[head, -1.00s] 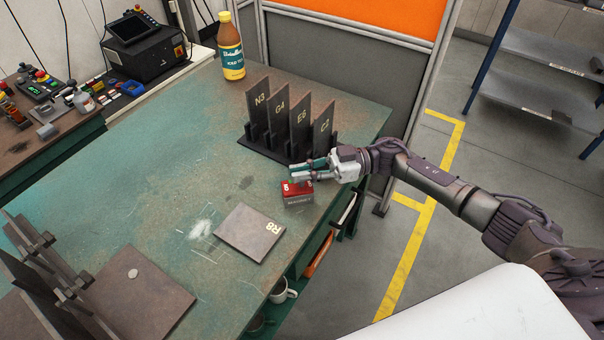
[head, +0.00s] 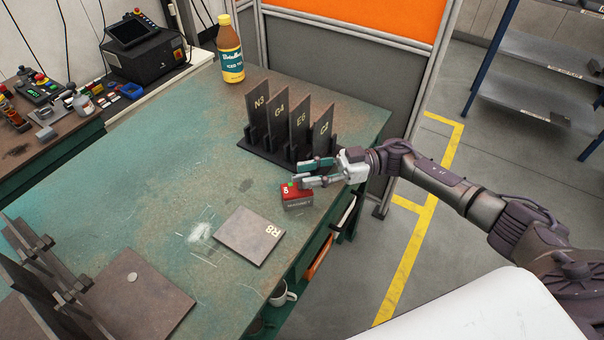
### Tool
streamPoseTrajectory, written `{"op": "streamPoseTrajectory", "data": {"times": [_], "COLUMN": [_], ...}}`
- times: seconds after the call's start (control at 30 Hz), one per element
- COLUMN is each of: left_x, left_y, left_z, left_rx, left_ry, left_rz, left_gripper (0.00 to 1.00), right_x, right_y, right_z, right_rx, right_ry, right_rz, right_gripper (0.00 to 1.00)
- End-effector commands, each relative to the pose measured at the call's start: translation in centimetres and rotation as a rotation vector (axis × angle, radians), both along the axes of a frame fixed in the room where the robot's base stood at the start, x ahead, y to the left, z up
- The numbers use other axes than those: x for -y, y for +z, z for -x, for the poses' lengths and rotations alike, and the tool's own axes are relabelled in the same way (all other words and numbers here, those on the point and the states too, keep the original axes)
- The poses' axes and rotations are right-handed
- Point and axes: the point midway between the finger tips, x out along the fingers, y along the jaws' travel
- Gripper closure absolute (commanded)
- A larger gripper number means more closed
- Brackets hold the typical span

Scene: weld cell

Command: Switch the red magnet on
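The red magnet (head: 297,200) is a small block with a red upper part and a grey lower face. It sits on the green worktable (head: 170,165) near its right edge. A small green spot and a white mark show on its top. My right gripper (head: 299,173) is at the magnet's far side, just above or at its top. Its two fingers are apart with a gap between them, and I see nothing held. Whether a finger touches the magnet I cannot tell. My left gripper is not in view.
A rack (head: 272,153) with upright plates N3, G4, E6 and C2 stands right behind the gripper. Plate R8 (head: 248,236) lies flat in front. A bottle (head: 230,50) stands at the far edge. A dark fixture (head: 130,290) fills the near left. The table's middle is clear.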

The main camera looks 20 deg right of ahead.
Motion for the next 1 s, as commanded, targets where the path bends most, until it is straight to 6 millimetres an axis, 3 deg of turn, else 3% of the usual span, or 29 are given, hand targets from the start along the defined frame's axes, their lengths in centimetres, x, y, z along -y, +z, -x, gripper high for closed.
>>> {"op": "streamPoseTrajectory", "data": {"times": [0.2,0.43,0.6,1.0], "left_x": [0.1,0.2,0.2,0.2], "left_y": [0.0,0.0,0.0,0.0], "left_z": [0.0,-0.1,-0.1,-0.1], "left_rx": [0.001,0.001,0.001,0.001], "left_ry": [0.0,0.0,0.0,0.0], "left_rz": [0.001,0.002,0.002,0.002], "left_gripper": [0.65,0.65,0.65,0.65], "right_x": [4.9,8.6,9.7,9.7], "right_y": [-0.1,0.0,0.0,0.0], "right_z": [0.4,0.9,1.0,1.0], "right_rx": [-0.001,0.0,0.0,0.0], "right_ry": [-0.004,-0.002,0.0,0.0], "right_rz": [0.004,0.002,0.001,0.001], "right_gripper": [0.65,0.65,0.65,0.65]}}
